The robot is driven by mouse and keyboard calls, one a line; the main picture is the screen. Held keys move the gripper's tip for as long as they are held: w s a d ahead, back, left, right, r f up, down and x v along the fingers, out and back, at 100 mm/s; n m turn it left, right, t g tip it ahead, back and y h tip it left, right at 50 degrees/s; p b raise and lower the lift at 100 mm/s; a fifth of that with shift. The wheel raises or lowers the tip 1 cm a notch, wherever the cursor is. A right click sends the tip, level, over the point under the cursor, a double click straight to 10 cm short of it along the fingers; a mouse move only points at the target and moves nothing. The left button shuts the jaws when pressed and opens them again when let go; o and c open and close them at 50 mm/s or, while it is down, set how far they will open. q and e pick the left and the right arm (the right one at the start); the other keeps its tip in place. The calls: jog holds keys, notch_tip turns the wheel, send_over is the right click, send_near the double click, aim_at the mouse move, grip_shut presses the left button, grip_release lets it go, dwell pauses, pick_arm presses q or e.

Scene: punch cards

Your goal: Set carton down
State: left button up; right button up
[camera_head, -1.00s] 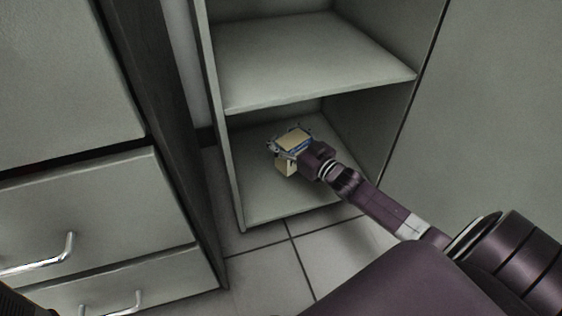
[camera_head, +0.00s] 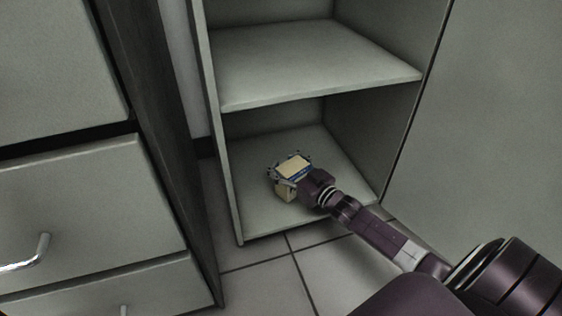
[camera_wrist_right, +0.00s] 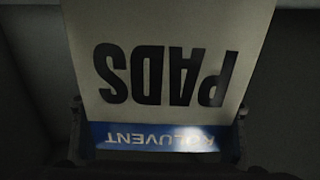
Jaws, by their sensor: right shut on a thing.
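The carton (camera_head: 294,167) is a small beige box with a blue band. It is inside the open cabinet, low over the bottom shelf (camera_head: 262,219); I cannot tell whether it touches the shelf. My right gripper (camera_head: 290,170) is shut on the carton, with a finger on either side of it. In the right wrist view the carton (camera_wrist_right: 165,55) fills the middle, with "PADS" and "KOLUVENT" upside down. My left gripper is not in view.
An upper shelf (camera_head: 310,62) lies above the gripper. The cabinet's left side panel (camera_head: 226,165) stands close to the left. Free bottom shelf surface surrounds the carton. Drawers with metal handles (camera_head: 40,254) are at the left. Grey floor tiles lie in front.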

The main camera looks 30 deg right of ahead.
aim_at(299, 174)
jog(key=o, duration=1.6)
jog(key=shift+o, duration=0.2)
jog(key=shift+r, duration=0.1)
jog(key=s+p, duration=0.2)
jog(key=s, duration=0.1)
jog(key=s+d+p, duration=0.1)
jog(key=s+p, duration=0.1)
jog(key=s, duration=0.2)
jog(key=s+p, duration=0.3)
jog(key=s, duration=0.1)
jog(key=shift+d, duration=0.35)
jog(key=shift+s+d, duration=0.1)
jog(key=shift+s, duration=0.35)
